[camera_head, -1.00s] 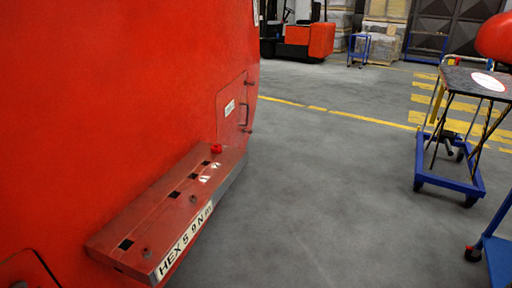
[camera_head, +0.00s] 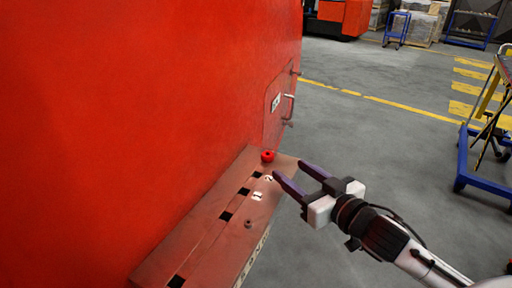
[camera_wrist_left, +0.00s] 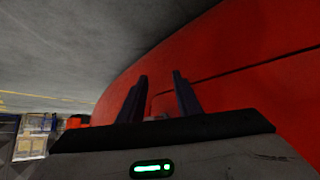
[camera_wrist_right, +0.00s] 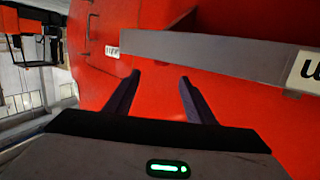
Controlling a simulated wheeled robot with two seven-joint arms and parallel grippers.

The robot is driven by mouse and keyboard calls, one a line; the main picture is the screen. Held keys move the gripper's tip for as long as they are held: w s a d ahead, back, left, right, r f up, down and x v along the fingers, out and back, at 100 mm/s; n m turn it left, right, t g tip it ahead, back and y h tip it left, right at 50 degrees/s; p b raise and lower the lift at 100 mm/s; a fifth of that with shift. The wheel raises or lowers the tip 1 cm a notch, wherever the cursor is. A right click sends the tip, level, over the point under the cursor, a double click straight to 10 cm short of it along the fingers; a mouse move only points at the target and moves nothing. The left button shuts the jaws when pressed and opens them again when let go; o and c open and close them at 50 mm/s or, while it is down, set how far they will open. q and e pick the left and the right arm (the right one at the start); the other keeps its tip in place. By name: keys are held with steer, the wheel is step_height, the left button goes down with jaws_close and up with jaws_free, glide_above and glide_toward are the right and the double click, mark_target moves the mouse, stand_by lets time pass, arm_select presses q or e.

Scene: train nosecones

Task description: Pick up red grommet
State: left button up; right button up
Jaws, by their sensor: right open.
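My right gripper (camera_head: 287,170) is open and empty. Its dark fingers point left over the ledge's right edge, appearing just right of the grommet and apart from it. In the right wrist view the fingers (camera_wrist_right: 158,83) are spread with nothing between them. My left gripper (camera_wrist_left: 159,75) shows only in its wrist view, with its fingers apart and nothing between them.
The large red nosecone (camera_head: 130,120) forms a wall to the left, with a hatch and handle (camera_head: 289,106) beyond the grommet. The ledge has several dark slots and white labels. A blue cart (camera_head: 478,160) stands at right. Grey floor between is open.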

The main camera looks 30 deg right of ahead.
mark_target(271, 156)
steer(key=w, duration=0.3)
steer(key=shift+f, duration=0.1)
steer(key=shift+w+f, duration=0.2)
steer(key=shift+w, duration=1.05)
steer(key=w, duration=0.3)
steer(key=shift+w+f+p, duration=0.2)
steer(key=shift+f+p, duration=0.1)
steer(key=shift+f, duration=0.05)
steer(key=shift+w+f, duration=0.1)
steer(key=shift+w, duration=0.25)
arm_select(q)
steer(key=shift+s+d+r, duration=0.1)
steer(key=shift+s, duration=0.45)
arm_select(e)
steer(key=c, duration=1)
arm_select(q)
steer(key=shift+s, duration=0.25)
arm_select(e)
steer(key=shift+c, duration=0.6)
